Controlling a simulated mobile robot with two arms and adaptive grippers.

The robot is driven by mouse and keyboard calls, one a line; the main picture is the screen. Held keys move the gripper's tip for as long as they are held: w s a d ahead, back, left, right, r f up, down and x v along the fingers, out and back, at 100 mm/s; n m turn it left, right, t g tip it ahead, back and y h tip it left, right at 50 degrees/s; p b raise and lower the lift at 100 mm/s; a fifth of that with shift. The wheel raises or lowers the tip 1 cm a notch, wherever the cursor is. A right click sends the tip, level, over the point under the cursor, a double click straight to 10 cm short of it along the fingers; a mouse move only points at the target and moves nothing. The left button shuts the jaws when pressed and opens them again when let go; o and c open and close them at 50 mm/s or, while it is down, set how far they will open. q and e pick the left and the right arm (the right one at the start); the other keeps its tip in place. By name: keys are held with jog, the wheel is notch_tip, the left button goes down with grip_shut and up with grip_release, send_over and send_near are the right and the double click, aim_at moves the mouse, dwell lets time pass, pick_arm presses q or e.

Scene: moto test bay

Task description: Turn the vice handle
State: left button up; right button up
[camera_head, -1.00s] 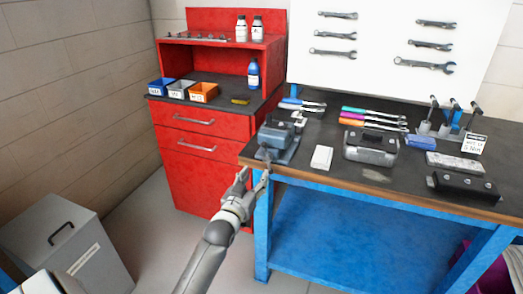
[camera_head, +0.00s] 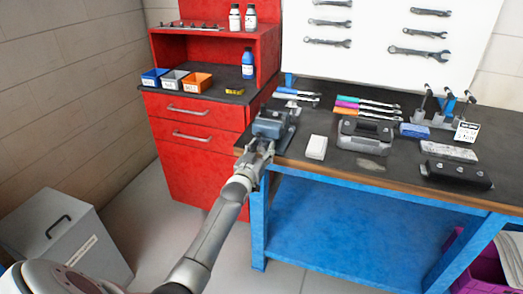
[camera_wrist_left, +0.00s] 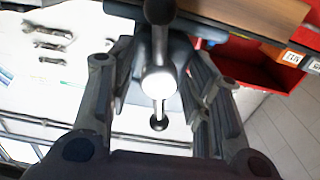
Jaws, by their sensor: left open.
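The grey-blue vice (camera_head: 271,124) stands at the front left corner of the workbench. In the left wrist view its handle (camera_wrist_left: 159,108) shows as a thin bar with dark ball ends, crossing a round bright screw end. My left gripper (camera_head: 260,150) is at the front of the vice, at the bench edge. In the wrist view the left gripper (camera_wrist_left: 160,88) is open, with one finger on each side of the handle bar. I cannot tell whether either finger touches it. In the head view the gripper hides the handle. My right gripper is not in view.
The workbench (camera_head: 360,176) holds a white block (camera_head: 316,147), a grey case (camera_head: 365,135), coloured tools and a black block (camera_head: 456,174). A red cabinet (camera_head: 190,150) stands to the left. A grey bin (camera_head: 70,240) is on the floor at lower left.

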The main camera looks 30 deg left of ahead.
pick_arm(q)
grip_shut()
dwell(0.3)
jog(key=shift+m, duration=0.3)
jog(key=shift+f+m, duration=0.15)
jog(key=shift+m, duration=2.85)
